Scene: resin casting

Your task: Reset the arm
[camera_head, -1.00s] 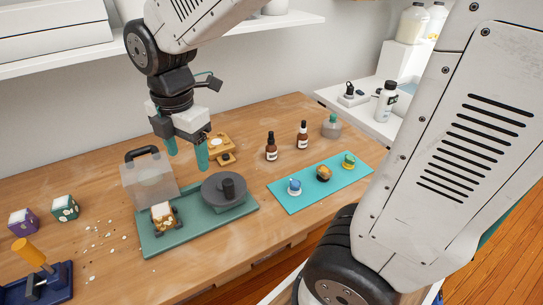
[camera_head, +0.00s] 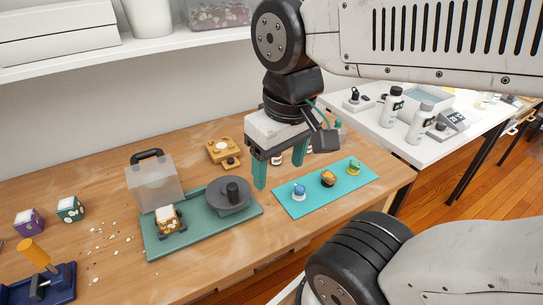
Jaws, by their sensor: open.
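My gripper (camera_head: 279,172) hangs above the wooden table with its two green fingers pointing down. The fingers are apart and nothing is between them. In the picture it is between the dark round lidded piece (camera_head: 229,194) and the teal mat (camera_head: 333,192). My arm comes in from the upper right and bends at a dark joint above the gripper.
A green tray (camera_head: 158,246) carries the round piece and a small amber-and-white block (camera_head: 168,219). A clear handled cover (camera_head: 153,181) stands behind. Small coloured pieces sit on the mat. A white side table (camera_head: 445,150) holds bottles. White crumbs lie at left.

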